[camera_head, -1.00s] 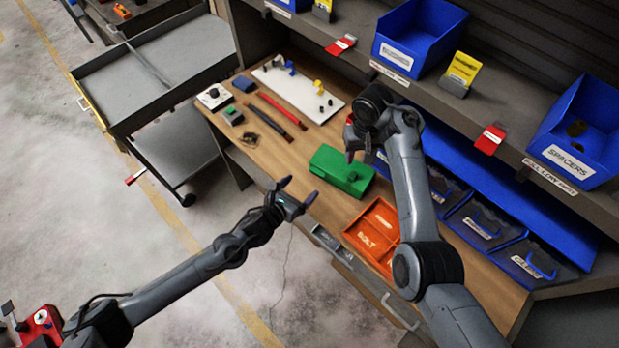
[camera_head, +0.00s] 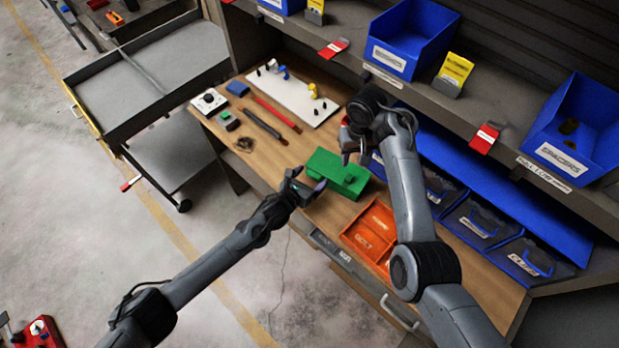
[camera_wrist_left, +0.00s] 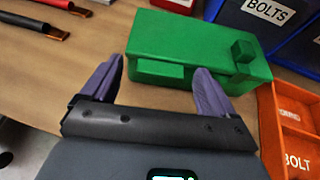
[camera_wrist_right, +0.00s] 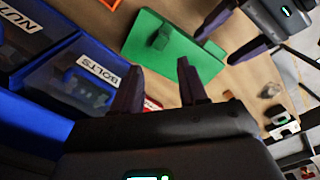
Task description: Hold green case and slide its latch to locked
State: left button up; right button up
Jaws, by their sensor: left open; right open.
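The green case (camera_head: 338,172) lies flat on the wooden bench, with a small raised green block (camera_wrist_left: 242,50) on its top near one end, likely the latch. A green tab (camera_wrist_left: 160,72) sticks out of its near side in the left wrist view. My left gripper (camera_head: 306,182) is open at the case's left near side, its fingers (camera_wrist_left: 150,85) pointing at the case with the tab between them in view. My right gripper (camera_head: 354,150) is open above the back right of the case. The case also shows beyond its fingers in the right wrist view (camera_wrist_right: 172,45).
An orange tray (camera_head: 368,232) sits close to the right of the case. Blue bins (camera_head: 480,220) line the back right. A white board (camera_head: 293,92), a red tool (camera_head: 277,113) and a dark tool (camera_head: 264,126) lie to the left. The shelf edge hangs behind.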

pick_arm(q)
jog(key=c, duration=1.4)
pick_arm(e)
jog(key=shift+w, duration=0.1)
jog(key=c, duration=0.7)
jog(key=shift+w+d+m, duration=0.15)
jog(key=shift+w+m, duration=0.05)
jog(key=shift+m, duration=0.2)
grip_shut()
pick_arm(q)
jog(key=shift+a, duration=0.15)
pick_arm(e)
jog(key=w+d+r+m+t+y, duration=0.4)
jog(key=w+d+r+m+t, duration=0.15)
jog(key=w+m+t, duration=0.4)
jog(key=s+d+f+n+g+y, duration=0.1)
jog(key=s+d+f+y, duration=0.2)
jog(key=s+d, duration=0.3)
jog(key=s+d+f+g+y, duration=0.2)
jog(key=s+d, duration=0.5)
jog(key=s, duration=0.8)
jog(key=shift+f+n+y, duration=0.35)
jog(key=shift+f+y, duration=0.05)
jog(key=shift+y, duration=0.3)
